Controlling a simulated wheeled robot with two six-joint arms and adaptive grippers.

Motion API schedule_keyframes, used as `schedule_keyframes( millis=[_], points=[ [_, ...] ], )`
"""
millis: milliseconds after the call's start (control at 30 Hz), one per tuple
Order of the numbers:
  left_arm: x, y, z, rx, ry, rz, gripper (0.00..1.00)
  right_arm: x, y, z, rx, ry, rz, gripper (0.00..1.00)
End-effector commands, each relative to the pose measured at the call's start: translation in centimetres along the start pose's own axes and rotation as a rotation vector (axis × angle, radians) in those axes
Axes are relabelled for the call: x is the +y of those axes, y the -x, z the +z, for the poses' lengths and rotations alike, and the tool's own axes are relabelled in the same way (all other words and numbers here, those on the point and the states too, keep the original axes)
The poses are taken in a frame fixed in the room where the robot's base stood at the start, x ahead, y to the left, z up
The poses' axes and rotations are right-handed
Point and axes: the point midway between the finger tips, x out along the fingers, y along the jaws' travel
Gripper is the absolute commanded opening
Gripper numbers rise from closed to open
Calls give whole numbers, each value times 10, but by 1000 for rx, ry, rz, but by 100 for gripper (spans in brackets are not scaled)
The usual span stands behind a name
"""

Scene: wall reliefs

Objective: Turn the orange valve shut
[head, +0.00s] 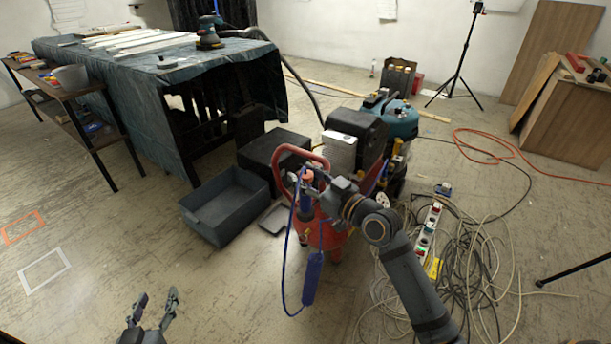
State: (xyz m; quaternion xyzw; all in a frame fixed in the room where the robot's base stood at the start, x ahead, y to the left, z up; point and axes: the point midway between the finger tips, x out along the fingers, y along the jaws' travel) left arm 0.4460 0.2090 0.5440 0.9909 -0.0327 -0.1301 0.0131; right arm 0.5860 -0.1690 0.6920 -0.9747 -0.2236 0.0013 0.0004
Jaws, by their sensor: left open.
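The orange valve (308,176) is a small orange knob at the top of a red tank (334,246) near the middle of the head view. My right gripper (314,184) reaches in from the lower right and is right at the valve. Its fingers are small and partly hidden, so I cannot tell whether they touch or grip the knob. My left gripper (157,309) is open and empty over the floor at the bottom left, well away from the valve.
A red curved handle (283,163) and a blue hose (284,262) are close to the valve. A grey open bin (226,205) stands to the left. Tangled cables (481,262) cover the floor at right. The floor at lower left is mostly clear.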

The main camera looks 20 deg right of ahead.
Motion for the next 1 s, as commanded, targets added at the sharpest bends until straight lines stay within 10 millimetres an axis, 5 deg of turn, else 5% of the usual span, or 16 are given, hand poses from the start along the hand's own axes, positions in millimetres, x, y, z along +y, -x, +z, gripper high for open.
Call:
schedule_keyframes(
  millis=[400, 800, 1000],
  points=[
    [0, 0, 1, -4, 0, 0, 51, 0, 0, -6, 3, 3, 0, 56],
    [0, 0, 1, -3, 0, 0, 51, 0, 0, -86, 5, 4, 0, 56],
    [0, 0, 1, -3, 0, 0, 51, 0, 0, -100, 2, 2, 1, 56]
  ],
)
